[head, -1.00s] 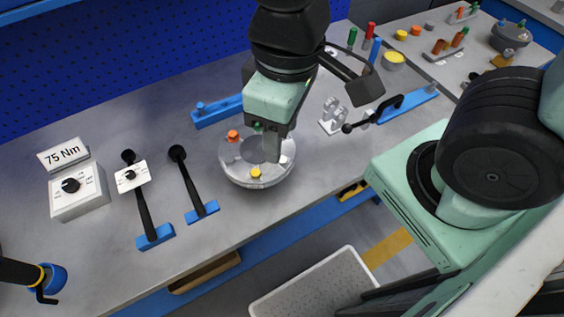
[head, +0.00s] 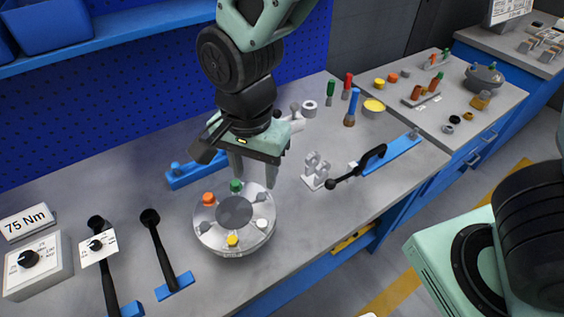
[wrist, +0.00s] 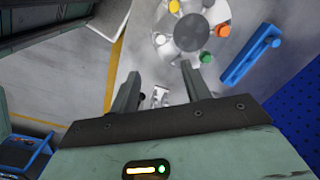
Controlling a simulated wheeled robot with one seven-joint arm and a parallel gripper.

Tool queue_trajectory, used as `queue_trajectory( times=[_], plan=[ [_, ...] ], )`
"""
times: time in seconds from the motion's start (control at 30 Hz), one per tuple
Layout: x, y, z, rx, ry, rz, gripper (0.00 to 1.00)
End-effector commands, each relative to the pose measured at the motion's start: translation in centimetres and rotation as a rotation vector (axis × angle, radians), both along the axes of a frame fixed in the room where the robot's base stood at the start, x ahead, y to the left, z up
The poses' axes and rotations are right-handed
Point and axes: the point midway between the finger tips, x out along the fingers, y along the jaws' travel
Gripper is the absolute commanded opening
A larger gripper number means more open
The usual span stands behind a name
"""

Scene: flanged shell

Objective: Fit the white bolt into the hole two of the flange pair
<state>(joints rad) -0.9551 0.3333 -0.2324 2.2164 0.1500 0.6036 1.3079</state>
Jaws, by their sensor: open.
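The round grey flange pair (head: 221,244) sits on the bench, with a dark disc in its centre. An orange bolt (head: 209,199), a green bolt (head: 236,186) and a yellow bolt (head: 233,240) stand in its rim. A small white piece, seemingly the white bolt (head: 262,224), sits at the right of the rim; how deep it sits I cannot tell. Hole numbers are not readable. My gripper (head: 254,174) is open and empty, behind and above the flange's far edge. In the wrist view my gripper (wrist: 160,82) has its fingers spread, with the flange (wrist: 165,22) beyond them.
A white bolt rack (head: 316,172) and a black-handled tool on a blue block (head: 390,156) stand to the right. Two black-handled tools and a dial box (head: 37,266) are left. A blue holder (head: 193,177) lies behind. Red, green and blue tools stand at the back right.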

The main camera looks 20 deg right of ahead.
Motion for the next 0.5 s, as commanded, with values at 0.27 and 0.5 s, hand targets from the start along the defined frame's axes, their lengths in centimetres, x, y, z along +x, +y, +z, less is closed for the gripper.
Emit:
queue_trajectory(
  times=[0.27, 0.5],
  plan=[
    [0.4, 0.2, -2.1, -0.010, -0.005, -0.053, 0.47],
    [0.4, 0.1, -6.5, -0.011, -0.003, -0.052, 0.47]
  ],
)
